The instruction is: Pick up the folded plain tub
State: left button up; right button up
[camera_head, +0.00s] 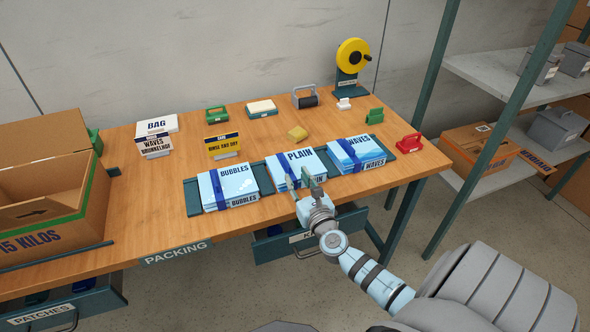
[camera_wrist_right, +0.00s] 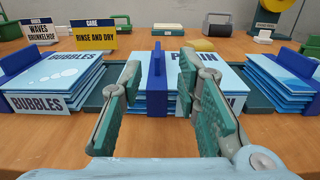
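The folded plain tub (camera_head: 300,160) is a flat light-blue stack with a dark blue band, lying in the middle of the tray strip at the table's front. It also shows in the right wrist view (camera_wrist_right: 174,72), straight ahead. My right gripper (camera_head: 300,181) is at its front edge. In the right wrist view the right gripper (camera_wrist_right: 160,85) is open, its two green-padded fingers spread either side of the blue band with nothing held. The fingers hide parts of the tub's front. I cannot tell if they touch it. My left gripper is not in view.
The bubbles stack (camera_head: 236,181) lies to the left of the plain tub and the waves stack (camera_head: 350,152) to the right, both close by. A yellow sponge (camera_head: 298,133) is behind. A cardboard box (camera_head: 40,215) stands at the left. An open drawer (camera_head: 275,245) is below.

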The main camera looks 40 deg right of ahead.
aim_at(290, 168)
jog(key=shift+x, duration=0.9)
jog(key=b+x, duration=0.1)
jog(key=x, duration=0.3)
jog(key=shift+w+a+f, duration=0.1)
jog(key=shift+w+a, duration=0.05)
jog(key=shift+w, duration=0.35)
jog(key=shift+s, duration=0.15)
grip_shut()
